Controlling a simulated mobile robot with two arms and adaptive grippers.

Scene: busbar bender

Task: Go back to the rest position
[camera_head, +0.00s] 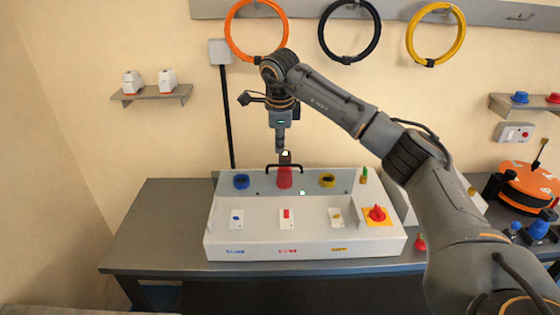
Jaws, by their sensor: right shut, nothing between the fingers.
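My right arm comes in from the right and reaches over the table. My right gripper (283,152) points down above the back of the white control box (225,242). It is shut and empty, near the black handle and above the red cylinder (285,178) on the box's sloped panel. Whether it touches the handle I cannot tell. My left gripper is not in view.
The box also bears a blue ring (241,181), a yellow ring (327,180) and a red knob on a yellow plate (378,213). The grey table (150,235) is clear on the left. An orange round device (528,182) stands at right. Orange, black and yellow hoops hang behind.

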